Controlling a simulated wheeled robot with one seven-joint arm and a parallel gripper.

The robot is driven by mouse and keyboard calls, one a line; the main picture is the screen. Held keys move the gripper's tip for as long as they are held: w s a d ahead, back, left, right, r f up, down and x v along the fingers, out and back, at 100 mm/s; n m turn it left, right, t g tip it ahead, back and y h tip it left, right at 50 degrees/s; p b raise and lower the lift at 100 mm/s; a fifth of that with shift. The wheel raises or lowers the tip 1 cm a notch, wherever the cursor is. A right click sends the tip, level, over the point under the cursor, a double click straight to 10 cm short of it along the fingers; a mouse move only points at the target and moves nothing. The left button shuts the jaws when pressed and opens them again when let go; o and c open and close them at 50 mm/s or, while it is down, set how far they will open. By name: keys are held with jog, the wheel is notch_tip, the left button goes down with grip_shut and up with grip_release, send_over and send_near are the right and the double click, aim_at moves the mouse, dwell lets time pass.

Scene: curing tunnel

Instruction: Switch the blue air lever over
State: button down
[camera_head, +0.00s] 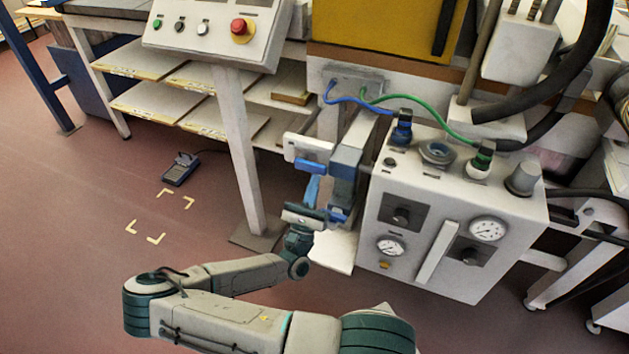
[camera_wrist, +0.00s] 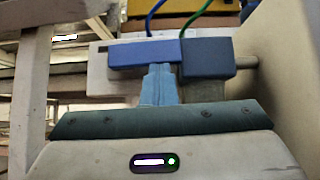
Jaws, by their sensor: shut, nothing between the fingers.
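The blue air lever (camera_head: 310,166) is a short blue bar by a white plate (camera_head: 303,147), left of the white air panel. In the wrist view the lever (camera_wrist: 143,53) lies level, its right end against a darker blue block (camera_wrist: 207,57). My gripper (camera_head: 313,180) is just below the lever, pointing up at it. Its light blue fingers (camera_wrist: 158,72) are together with nothing between them. Their tips overlap the bar's lower edge in the wrist view; I cannot tell whether they touch it.
The white air panel (camera_head: 408,240) with gauges and hoses stands close on the right. A white post (camera_head: 238,150) and shelves (camera_head: 165,105) are to the left. A foot pedal (camera_head: 180,168) lies on the floor, which is mostly clear at left.

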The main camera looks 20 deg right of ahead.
jog(key=shift+r, duration=0.4)
jog(key=v, duration=1.4)
jog(key=shift+f, duration=0.4)
jog(key=shift+d+r, duration=0.1)
jog(key=shift+d, duration=0.05)
